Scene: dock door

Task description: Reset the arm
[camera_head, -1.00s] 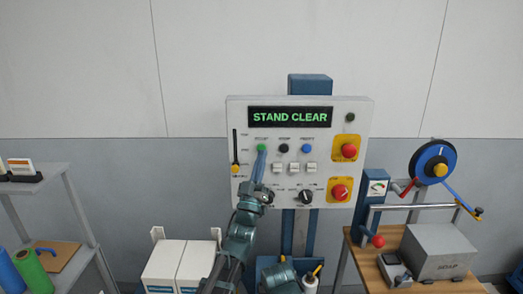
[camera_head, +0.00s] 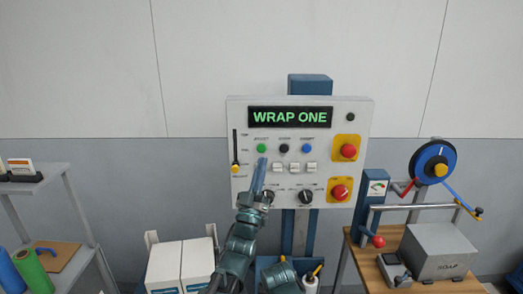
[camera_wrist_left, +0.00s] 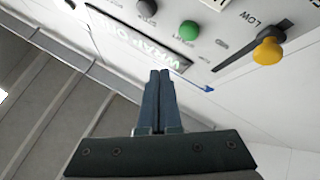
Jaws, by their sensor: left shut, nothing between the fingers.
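A white control panel (camera_head: 240,112) stands in front of the wall on a blue post. Its display (camera_head: 290,117) reads "WRAP ONE" in green. A green button (camera_head: 262,148), a dark button (camera_head: 283,148) and a blue button (camera_head: 307,148) sit in a row below the display. My left gripper (camera_head: 262,162) is shut and empty, its blue fingertips just below the green button. In the left wrist view the shut fingers (camera_wrist_left: 160,75) point at the panel, and the green button (camera_wrist_left: 189,29) shows apart from them. My right gripper is not seen.
Red stop knobs on yellow plates (camera_head: 340,188) and a yellow-handled slider (camera_head: 235,168) are on the panel. White boxes (camera_head: 180,262) stand below it. A wooden bench (camera_head: 366,266) at right holds a grey box (camera_head: 440,250) and a blue wheel (camera_head: 432,152). A grey shelf (camera_head: 75,190) is at left.

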